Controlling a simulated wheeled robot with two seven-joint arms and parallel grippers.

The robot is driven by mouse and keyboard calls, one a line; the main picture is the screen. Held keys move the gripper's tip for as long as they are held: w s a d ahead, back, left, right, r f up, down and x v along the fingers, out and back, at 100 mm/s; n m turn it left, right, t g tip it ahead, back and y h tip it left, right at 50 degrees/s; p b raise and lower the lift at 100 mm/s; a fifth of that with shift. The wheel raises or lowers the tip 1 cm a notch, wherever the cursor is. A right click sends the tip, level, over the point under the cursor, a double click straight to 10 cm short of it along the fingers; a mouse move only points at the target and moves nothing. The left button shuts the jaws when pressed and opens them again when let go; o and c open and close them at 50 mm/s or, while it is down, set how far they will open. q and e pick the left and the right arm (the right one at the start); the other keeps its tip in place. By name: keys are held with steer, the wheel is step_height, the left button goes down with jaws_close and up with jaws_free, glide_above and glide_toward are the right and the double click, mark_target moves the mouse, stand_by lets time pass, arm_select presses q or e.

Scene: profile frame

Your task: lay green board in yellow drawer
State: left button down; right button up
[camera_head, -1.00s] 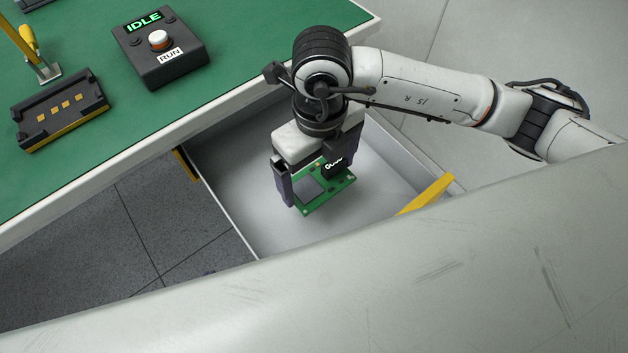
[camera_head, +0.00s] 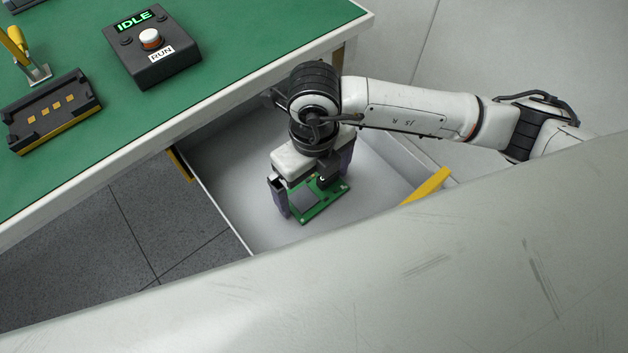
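The green board (camera_head: 326,205) is inside the open drawer (camera_head: 236,218), low over its pale floor; I cannot tell whether it touches the floor. It carries a grey square and a dark block. My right gripper (camera_head: 314,188) reaches down into the drawer from above, with one finger at the board's left edge and the other at its right edge. It appears shut on the board, and its hand hides the board's far side. The drawer has a yellow front strip (camera_head: 427,187). My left gripper is not in view.
The green-topped bench (camera_head: 75,130) has a white edge beside the drawer. On it stand a dark control box (camera_head: 155,60) reading IDLE and RUN, a black fixture (camera_head: 52,112) with gold pads, and a yellow-handled clamp (camera_head: 22,48). A pale surface fills the foreground.

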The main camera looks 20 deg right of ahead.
mark_target(314, 192)
step_height(314, 192, up, 12)
steer(key=shift+r+p, duration=0.2)
steer(key=shift+p, duration=0.15)
stand_by(0.4)
